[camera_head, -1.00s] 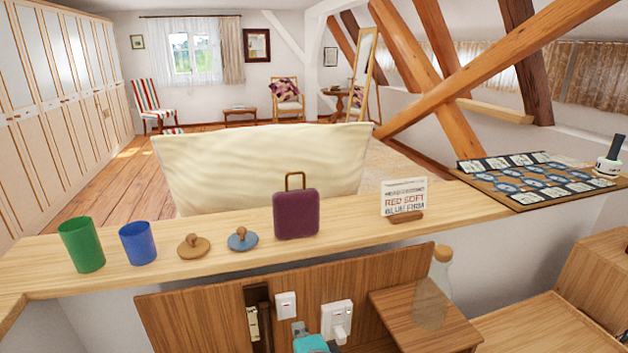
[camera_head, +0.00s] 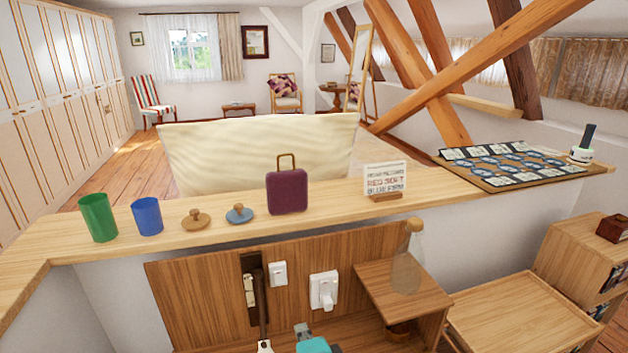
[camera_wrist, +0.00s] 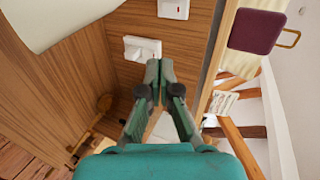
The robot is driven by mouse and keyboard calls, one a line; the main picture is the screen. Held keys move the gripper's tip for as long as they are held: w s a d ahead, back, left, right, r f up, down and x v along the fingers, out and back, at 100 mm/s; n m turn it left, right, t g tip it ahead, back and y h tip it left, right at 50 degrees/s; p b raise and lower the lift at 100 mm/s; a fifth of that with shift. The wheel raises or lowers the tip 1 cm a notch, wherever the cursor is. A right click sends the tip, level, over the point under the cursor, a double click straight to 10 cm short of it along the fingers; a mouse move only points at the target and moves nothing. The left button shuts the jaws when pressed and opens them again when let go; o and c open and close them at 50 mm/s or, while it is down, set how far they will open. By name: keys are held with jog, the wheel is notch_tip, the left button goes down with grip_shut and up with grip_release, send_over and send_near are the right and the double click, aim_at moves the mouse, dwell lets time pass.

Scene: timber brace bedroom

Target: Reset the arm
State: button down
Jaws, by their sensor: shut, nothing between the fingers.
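My gripper (camera_wrist: 158,75) fills the lower middle of the wrist view, with its two dark green fingers shut together and nothing between them. It points toward the wooden back panel (camera_wrist: 75,85) and the white switches. In the head view only a teal and grey part of my arm shows at the bottom edge, in front of the wooden panel (camera_head: 200,300) below the ledge. The fingertips cannot be made out there.
The ledge (camera_head: 340,215) holds a green cup (camera_head: 98,217), blue cup (camera_head: 147,216), two knobbed lids, purple bag-shaped object (camera_head: 287,192), sign (camera_head: 385,180) and patterned board (camera_head: 510,165). A glass bottle (camera_head: 407,262) stands on a small shelf. White switches (camera_head: 323,290) sit on the panel.

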jog(key=s+d+f+n+t+h, duration=0.1)
jog(key=s+d+f+n, duration=0.3)
jog(key=s+d+f, duration=0.5)
jog(key=s+d+f+n, duration=0.4)
jog(key=s+d+f, duration=0.15)
jog(key=s, duration=0.45)
jog(key=s+d+r+n+h, duration=0.1)
jog(key=s+d+r+n, duration=0.1)
jog(key=s, duration=0.9)
jog(key=s+d+r+n+t+h, duration=0.1)
jog(key=s+d+n, duration=0.3)
jog(key=s, duration=0.8)
jog(key=shift+s+r+h, duration=0.25)
jog(key=shift+r+h, duration=0.05)
jog(key=shift+r, duration=0.3)
